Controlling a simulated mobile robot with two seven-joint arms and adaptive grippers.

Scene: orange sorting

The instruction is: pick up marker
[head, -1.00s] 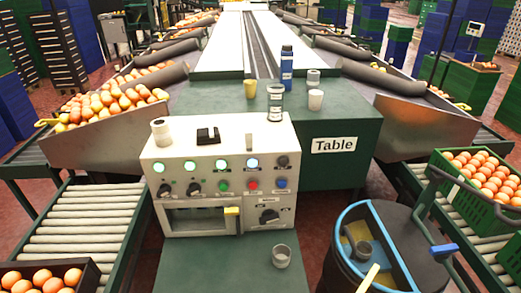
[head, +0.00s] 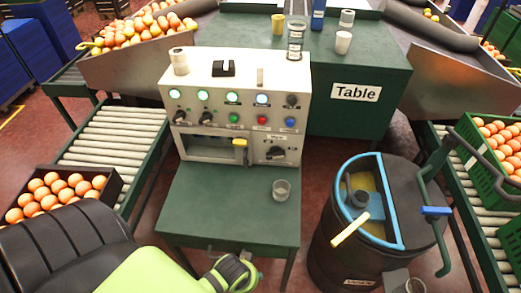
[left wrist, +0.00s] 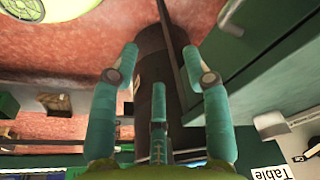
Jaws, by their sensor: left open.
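I cannot make out a marker for certain. A small tan upright stick (head: 260,77) on top of the white control box (head: 212,88) could be one, but it is too small to tell. In the head view my lime-green left arm enters at the bottom, and its dark end (head: 232,272) is low in front of the green stand. In the left wrist view my left gripper (left wrist: 160,65) has its teal fingers spread apart with nothing between them. A dark barrel-like shape (left wrist: 150,45) lies beyond the fingers.
The green table (head: 390,62) holds cups (head: 343,42) and jars. A clear cup (head: 281,189) is on the low green stand (head: 215,210). A black barrel (head: 330,250) with a yellow-handled tool stands right. Orange crates (head: 112,185) are on roller conveyors (head: 105,150).

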